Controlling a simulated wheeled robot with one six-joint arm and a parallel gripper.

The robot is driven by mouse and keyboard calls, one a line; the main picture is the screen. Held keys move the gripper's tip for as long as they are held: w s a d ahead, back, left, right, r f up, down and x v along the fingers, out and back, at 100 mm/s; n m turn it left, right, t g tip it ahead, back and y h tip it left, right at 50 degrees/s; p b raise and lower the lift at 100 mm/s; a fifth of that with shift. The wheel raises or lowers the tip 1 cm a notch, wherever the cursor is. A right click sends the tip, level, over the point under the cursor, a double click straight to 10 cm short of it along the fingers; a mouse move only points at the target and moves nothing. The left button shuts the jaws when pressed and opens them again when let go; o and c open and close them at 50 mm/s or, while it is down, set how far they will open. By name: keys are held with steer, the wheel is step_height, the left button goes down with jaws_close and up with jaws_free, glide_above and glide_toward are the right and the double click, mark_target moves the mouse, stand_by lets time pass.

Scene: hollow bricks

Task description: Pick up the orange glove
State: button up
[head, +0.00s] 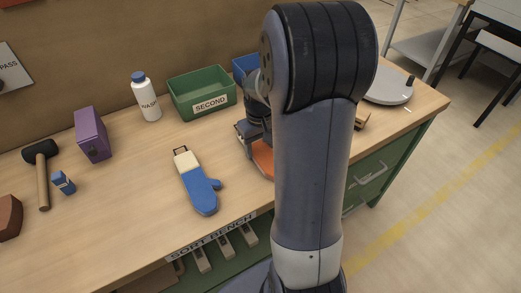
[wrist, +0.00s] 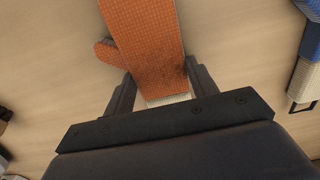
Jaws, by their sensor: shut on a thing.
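The orange glove (wrist: 146,38) fills the upper middle of the wrist view, its thumb pointing left and its pale cuff near the gripper's base. My gripper (wrist: 160,78) is shut on it, one finger on each side near the cuff. In the head view a strip of the orange glove (head: 263,158) shows at my gripper (head: 250,138), and my arm hides the rest. I cannot tell whether it touches the bench or is lifted.
A blue glove (head: 200,192) lies left of my gripper on the bench (head: 130,215). Behind are a green bin (head: 190,85) marked SECOND, a blue bin (head: 243,64) and a white bottle (head: 148,102). A purple box (head: 92,135), mallet (head: 42,175) and small blue box (head: 63,183) are farther left.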

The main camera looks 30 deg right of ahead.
mark_target(260, 149)
step_height(260, 149, up, 10)
steer(key=shift+p, duration=0.35)
steer(key=shift+s, duration=0.1)
stand_by(0.9)
